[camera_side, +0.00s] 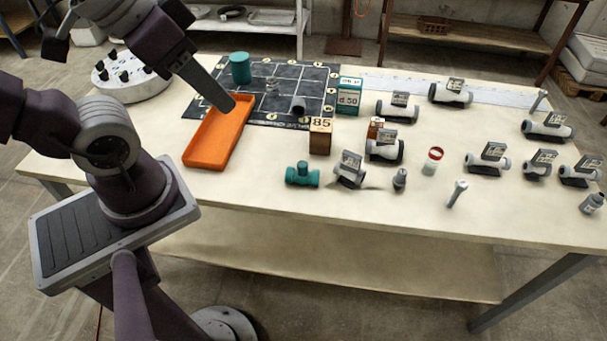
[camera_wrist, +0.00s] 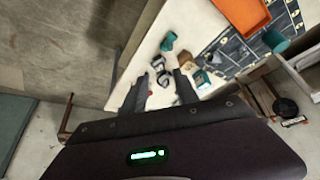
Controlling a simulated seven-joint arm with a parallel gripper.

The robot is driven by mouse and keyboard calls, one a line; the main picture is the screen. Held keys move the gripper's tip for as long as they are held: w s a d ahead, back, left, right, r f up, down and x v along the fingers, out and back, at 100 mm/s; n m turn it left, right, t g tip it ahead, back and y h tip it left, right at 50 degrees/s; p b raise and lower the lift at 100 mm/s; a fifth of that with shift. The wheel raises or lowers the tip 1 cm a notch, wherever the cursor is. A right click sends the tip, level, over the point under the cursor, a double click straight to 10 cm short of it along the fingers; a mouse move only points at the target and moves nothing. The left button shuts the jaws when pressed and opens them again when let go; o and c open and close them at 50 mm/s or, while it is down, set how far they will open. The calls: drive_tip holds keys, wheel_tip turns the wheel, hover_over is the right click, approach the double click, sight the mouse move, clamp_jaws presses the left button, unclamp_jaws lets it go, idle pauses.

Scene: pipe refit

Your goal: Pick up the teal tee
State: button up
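The teal tee (camera_side: 302,175) lies on the pale table near its front edge, right of the orange tray and left of a grey pipe fitting. It also shows in the wrist view (camera_wrist: 168,42), small, beyond my fingertips. My gripper (camera_side: 228,104) is above the orange tray in the side view, to the left of the tee and apart from it. In the wrist view my gripper (camera_wrist: 159,80) has its two fingers spread, with nothing held between them. In the side view only one finger shows clearly.
An orange tray (camera_side: 194,152) and a dark gridded mat (camera_side: 284,72) lie left, with a teal cylinder (camera_side: 240,68) on the mat. A wooden block marked 85 (camera_side: 320,138) stands behind the tee. Several grey fittings fill the right. The table's front strip is clear.

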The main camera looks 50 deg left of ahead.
drive_tip(key=shift+o, duration=0.2)
drive_tip(key=shift+o, duration=1.2)
